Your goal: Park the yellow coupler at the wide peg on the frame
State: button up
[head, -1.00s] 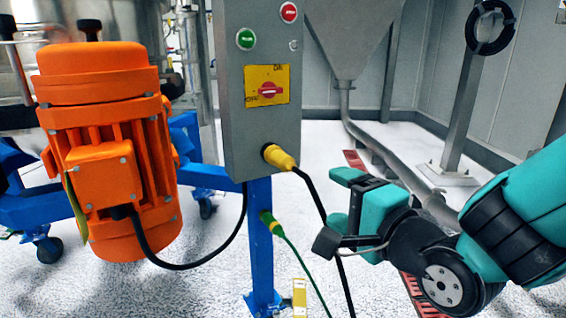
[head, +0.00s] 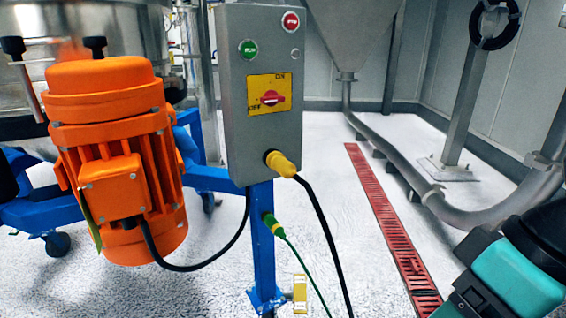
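The yellow coupler (head: 284,164) is plugged into the lower right of the grey control box (head: 262,125), and a thick black cable hangs from it. A smaller green-and-yellow connector (head: 273,224) with a thin green cable is on the blue frame post (head: 262,255) below. A small yellow fitting (head: 299,289) shows near the foot of the post; I cannot tell whether it is the wide peg. My gripper (head: 468,300) is only partly in view at the lower right, well apart from the coupler. Its fingertips are cut off or hidden.
An orange motor (head: 115,165) hangs left of the box, with a black cable looping to the post. A red floor grating (head: 385,225) and a grey pipe (head: 395,165) lie to the right.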

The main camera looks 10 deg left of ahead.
aim_at(276, 161)
jog(key=u, duration=1.05)
jog(key=k, duration=0.6)
jog(key=z, duration=0.35)
jog(key=i, duration=0.5)
jog(key=u, duration=0.05)
